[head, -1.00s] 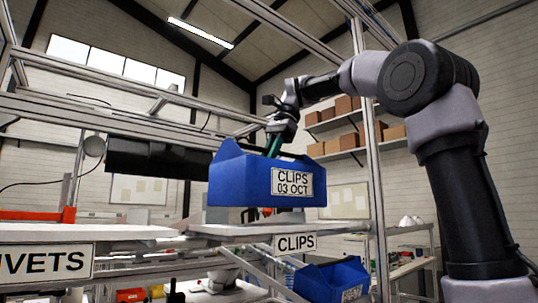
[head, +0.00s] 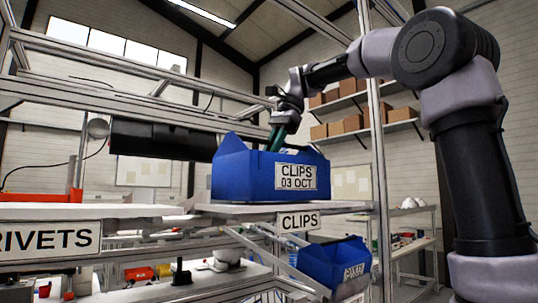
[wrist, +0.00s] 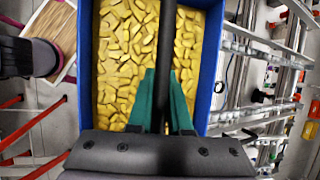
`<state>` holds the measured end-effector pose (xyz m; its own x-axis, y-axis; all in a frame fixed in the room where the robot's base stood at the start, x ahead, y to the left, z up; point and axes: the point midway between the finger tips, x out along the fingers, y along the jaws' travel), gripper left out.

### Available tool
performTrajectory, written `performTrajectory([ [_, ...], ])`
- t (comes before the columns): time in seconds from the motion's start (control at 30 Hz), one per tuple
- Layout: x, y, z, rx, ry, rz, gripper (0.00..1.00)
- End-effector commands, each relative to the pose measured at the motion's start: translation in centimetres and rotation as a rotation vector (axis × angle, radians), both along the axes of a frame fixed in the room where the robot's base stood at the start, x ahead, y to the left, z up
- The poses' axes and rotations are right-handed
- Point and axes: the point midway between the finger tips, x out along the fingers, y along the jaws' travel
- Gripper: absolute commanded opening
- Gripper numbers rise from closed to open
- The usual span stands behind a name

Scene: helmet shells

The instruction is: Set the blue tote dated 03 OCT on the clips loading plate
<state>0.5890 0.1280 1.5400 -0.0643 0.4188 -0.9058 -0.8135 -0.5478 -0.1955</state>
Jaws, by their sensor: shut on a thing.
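The blue tote (head: 240,175) carries a white label reading CLIPS 03 OCT and stands level at the clips loading plate (head: 345,206), above the CLIPS sign (head: 299,221). Its underside meets the plate's top in the head view, with no clear gap; full contact is hard to tell. My gripper (head: 275,142) comes down from above and is shut on the tote's handle. In the wrist view the teal fingers (wrist: 163,100) close on the dark handle bar (wrist: 168,45), over yellow pieces (wrist: 125,50) filling the tote (wrist: 87,60).
The plate signed RIVETS (head: 48,239) lies to the left. A second blue tote (head: 335,262) sits tilted below the clips plate.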

Motion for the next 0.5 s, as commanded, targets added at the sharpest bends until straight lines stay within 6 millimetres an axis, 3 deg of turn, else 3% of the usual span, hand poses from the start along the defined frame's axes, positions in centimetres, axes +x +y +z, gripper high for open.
performTrajectory([
  [0.37,-0.03,-0.02,-0.65,0.001,0.0,0.0,0.0],
  [0.4,-0.03,-0.01,-0.62,0.001,-0.001,0.001,0.32],
  [0.47,-0.02,-0.01,-0.62,0.001,-0.001,0.001,0.52],
  [0.5,-0.01,-0.02,-0.62,0.001,-0.001,0.0,0.52],
])
